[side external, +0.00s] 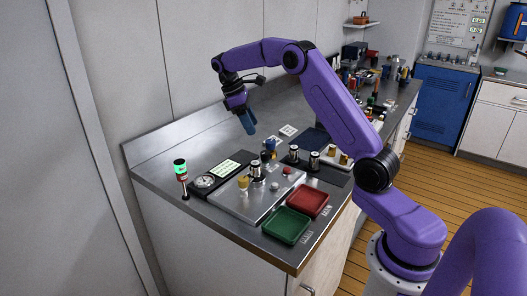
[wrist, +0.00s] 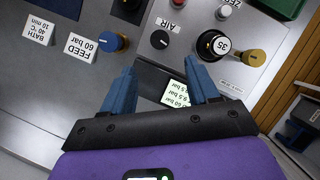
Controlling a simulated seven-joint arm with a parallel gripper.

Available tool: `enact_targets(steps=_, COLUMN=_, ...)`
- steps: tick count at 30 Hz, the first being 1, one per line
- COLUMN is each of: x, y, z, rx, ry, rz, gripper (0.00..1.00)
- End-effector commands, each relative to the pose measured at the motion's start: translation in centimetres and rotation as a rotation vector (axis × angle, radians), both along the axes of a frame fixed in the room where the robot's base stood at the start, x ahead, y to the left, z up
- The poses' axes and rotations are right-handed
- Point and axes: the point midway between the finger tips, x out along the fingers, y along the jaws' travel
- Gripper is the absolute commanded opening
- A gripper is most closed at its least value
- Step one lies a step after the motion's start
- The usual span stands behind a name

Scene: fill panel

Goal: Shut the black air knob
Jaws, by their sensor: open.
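The black air knob (wrist: 160,39) is a small round dark knob on the grey metal panel (wrist: 185,48). The AIR label (wrist: 168,24) is beside it in the wrist view. My gripper (wrist: 160,78) is open and empty, its two blue fingers spread wide. The knob appears beyond the fingertips, between their lines, and nothing touches it. In the side view my gripper (side external: 248,125) hangs tilted in the air above the back of the bench, clear of the panel. I cannot tell the knob's setting.
A blue knob (wrist: 113,42) stands beside a FEED card (wrist: 81,47). A black-and-silver cylinder marked 35 (wrist: 212,45) and a gold knob (wrist: 254,57) are to the right. Green (side external: 286,225) and red (side external: 308,203) trays lie in front.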

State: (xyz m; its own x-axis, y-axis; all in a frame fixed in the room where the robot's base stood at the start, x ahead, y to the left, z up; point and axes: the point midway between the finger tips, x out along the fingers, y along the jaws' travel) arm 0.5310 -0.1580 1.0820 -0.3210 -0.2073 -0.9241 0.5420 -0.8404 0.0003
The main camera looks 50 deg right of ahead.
Motion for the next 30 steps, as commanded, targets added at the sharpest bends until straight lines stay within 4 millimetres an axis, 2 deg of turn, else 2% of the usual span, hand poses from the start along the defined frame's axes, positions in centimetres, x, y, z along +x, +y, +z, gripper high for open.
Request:
enact_targets(steps=9, x=-2.0, y=-1.3, z=-5.5, rx=0.0, ry=0.004, rz=0.0, gripper=0.6)
enact_targets(steps=15, x=-3.0, y=-1.9, z=-8.5, rx=-0.001, ry=0.003, rz=0.001, gripper=0.6)
enact_targets(steps=21, x=-3.5, y=-2.3, z=-10.1, rx=-0.001, ry=0.001, rz=0.0, gripper=0.6)
enact_targets(steps=30, x=-3.6, y=-2.3, z=-10.4, rx=-0.001, ry=-0.001, rz=0.0, gripper=0.6)
